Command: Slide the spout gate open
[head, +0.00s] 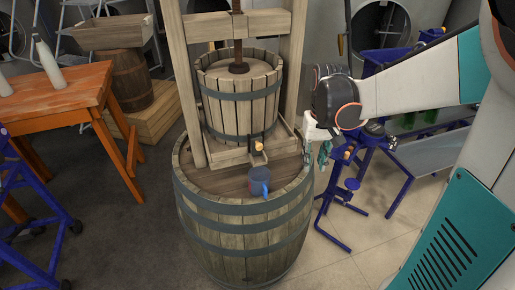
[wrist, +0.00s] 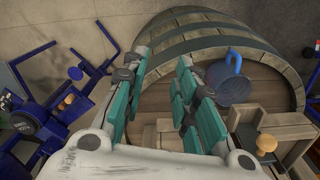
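The spout gate shows as a dark slider with a tan-orange knob (head: 258,147) on the front of the wooden press (head: 238,92), above the barrel top. In the wrist view the knob (wrist: 266,142) is at the lower right, beside the dark gate plate (wrist: 245,138). My gripper (head: 322,150) is to the right of the spout in the head view, apart from the knob. In the wrist view its teal fingers (wrist: 162,62) are spread with nothing between them. How far the gate is slid is too small to tell.
A dark blue-grey mug (head: 258,181) with a bright blue handle stands on the barrel (head: 240,230) below the spout. The press posts and basket rise behind the spout. A blue metal stand (head: 350,185) is right of the barrel. An orange table (head: 60,95) stands at the left.

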